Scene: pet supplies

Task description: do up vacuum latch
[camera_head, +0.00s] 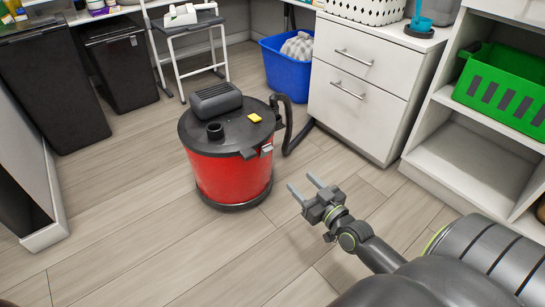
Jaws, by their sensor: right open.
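A red canister vacuum (232,177) with a black lid stands upright on the floor in the middle of the view. A dark grey latch (258,150) sits at the lid's rim, on the side facing me and to the right. It is too small to tell its exact position. A small yellow piece (255,117) lies on the lid, and a black hose (287,127) is at the back right. My right gripper (305,189) is open and empty, to the right of the vacuum and apart from it. My left gripper is not in view.
A white drawer cabinet (345,95) and a blue bin (285,68) stand behind the vacuum. A white shelf holds a green basket (505,90) at the right. Black bins (122,70) and a small step stool (189,48) are at back left. The front floor is clear.

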